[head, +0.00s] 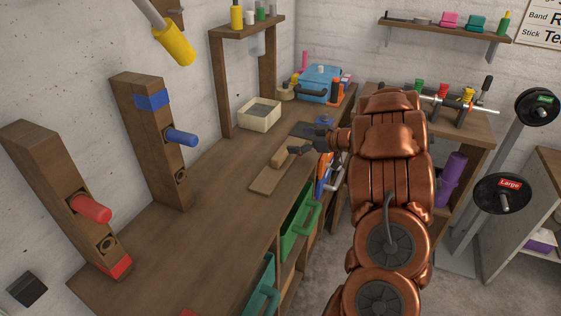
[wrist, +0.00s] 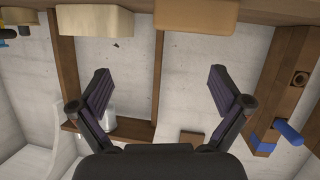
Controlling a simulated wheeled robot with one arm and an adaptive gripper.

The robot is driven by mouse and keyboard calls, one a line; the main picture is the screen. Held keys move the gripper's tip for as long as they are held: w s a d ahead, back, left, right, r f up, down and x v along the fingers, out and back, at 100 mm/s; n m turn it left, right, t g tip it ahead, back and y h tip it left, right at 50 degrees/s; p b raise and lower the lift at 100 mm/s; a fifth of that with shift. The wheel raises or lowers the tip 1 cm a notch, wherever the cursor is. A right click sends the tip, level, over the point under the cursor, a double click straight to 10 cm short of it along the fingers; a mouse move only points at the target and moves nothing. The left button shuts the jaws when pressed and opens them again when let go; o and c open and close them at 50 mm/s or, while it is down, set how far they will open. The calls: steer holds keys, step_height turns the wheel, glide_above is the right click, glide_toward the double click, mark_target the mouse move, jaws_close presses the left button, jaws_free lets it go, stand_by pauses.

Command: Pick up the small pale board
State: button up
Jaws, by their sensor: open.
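The small pale board (head: 266,182) lies flat on the wooden bench in the head view, long and narrow, running toward the bench's front edge. A small tan block (head: 280,157) is at its far end. My gripper (head: 297,149) is above the bench just right of that block, partly hidden by my own arm. In the wrist view my gripper (wrist: 160,80) is open, with nothing between its fingers. A tan wooden piece is at the top edge of the wrist view, beyond the fingertips; I cannot tell whether it is the board or the block.
A cream box (head: 260,116) stands behind the board. A blue toolbox (head: 321,83) is at the bench's far end. Two wooden posts with a red peg (head: 91,208) and a blue peg (head: 182,138) stand at left. The bench between posts and board is clear. Green bins hang along the front.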

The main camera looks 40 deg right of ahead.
mark_target(282, 152)
steer(key=s+f+y, duration=0.1)
steer(key=s+a+f+y, duration=0.1)
steer(key=shift+s+a, duration=0.15)
steer(key=shift+s, duration=0.25)
steer(key=shift+w+a+y, duration=0.1)
steer(key=shift+a+y, duration=0.1)
steer(key=shift+y, duration=0.1)
steer(key=shift+p+x, duration=0.5)
steer(key=shift+x, duration=0.9)
steer(key=shift+f+p+x, duration=0.25)
steer(key=shift+p+x, duration=0.1)
steer(key=shift+x, duration=0.8)
steer(key=shift+f+p+x, duration=0.25)
steer(key=shift+p+x, duration=0.1)
steer(key=shift+x, duration=0.75)
steer(key=shift+d, duration=0.1)
steer(key=c, duration=1)
